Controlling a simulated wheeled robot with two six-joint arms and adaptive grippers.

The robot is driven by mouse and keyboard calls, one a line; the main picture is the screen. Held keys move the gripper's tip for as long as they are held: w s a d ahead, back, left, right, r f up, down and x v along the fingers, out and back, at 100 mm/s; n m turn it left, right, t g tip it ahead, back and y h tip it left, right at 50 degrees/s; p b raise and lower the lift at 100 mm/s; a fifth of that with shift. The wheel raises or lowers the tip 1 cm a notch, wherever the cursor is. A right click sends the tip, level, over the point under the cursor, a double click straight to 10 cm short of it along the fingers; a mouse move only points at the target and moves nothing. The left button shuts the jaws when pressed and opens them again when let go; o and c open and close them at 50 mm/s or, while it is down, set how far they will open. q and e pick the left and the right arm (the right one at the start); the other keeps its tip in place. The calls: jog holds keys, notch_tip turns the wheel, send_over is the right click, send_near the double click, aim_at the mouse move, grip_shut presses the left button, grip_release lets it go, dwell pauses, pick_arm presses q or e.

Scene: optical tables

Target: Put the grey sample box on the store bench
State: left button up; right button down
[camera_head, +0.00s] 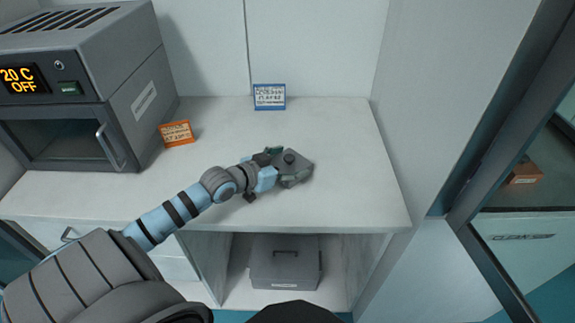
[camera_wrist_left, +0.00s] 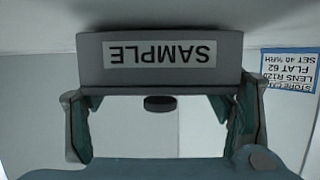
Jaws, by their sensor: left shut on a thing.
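The grey sample box (camera_head: 297,163) is over the right part of the white store bench top (camera_head: 345,140), at or just above its surface; I cannot tell if it touches. A dark knob is on its top. My left gripper (camera_head: 276,168) reaches in from the left and is shut on the box. In the left wrist view the sample box (camera_wrist_left: 160,62) appears upside down, its label reading SAMPLE, between the fingers of the left gripper (camera_wrist_left: 160,115). My right gripper is not in view.
A grey oven (camera_head: 140,100) reading 20 C OFF stands at the left, beside an orange card (camera_head: 177,133). A blue-edged card (camera_head: 269,97) stands at the back wall. A grey case (camera_head: 285,268) sits under the bench. A dark-framed glass door (camera_head: 470,190) is at the right.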

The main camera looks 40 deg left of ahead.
pick_arm(q)
jog(key=o, duration=1.4)
jog(key=shift+s+f, duration=0.3)
jog(key=shift+f, duration=0.6)
jog(key=shift+o, duration=0.2)
jog(key=shift+r, duration=0.25)
jog(key=p+v, duration=0.3)
jog(key=p, duration=0.1)
jog(key=r+p+v, duration=0.1)
jog(key=p+v, duration=0.3)
jog(key=p, duration=0.1)
jog(key=w+r+p+v, duration=0.1)
jog(key=p+v, duration=0.3)
jog(key=p, duration=0.1)
jog(key=shift+s+a+r, duration=0.15)
jog(key=shift+s, duration=0.15)
jog(key=shift+s+p, duration=0.2)
jog(key=shift+p, duration=0.1)
jog(key=shift+s+f, duration=0.1)
jog(key=shift+f, duration=0.2)
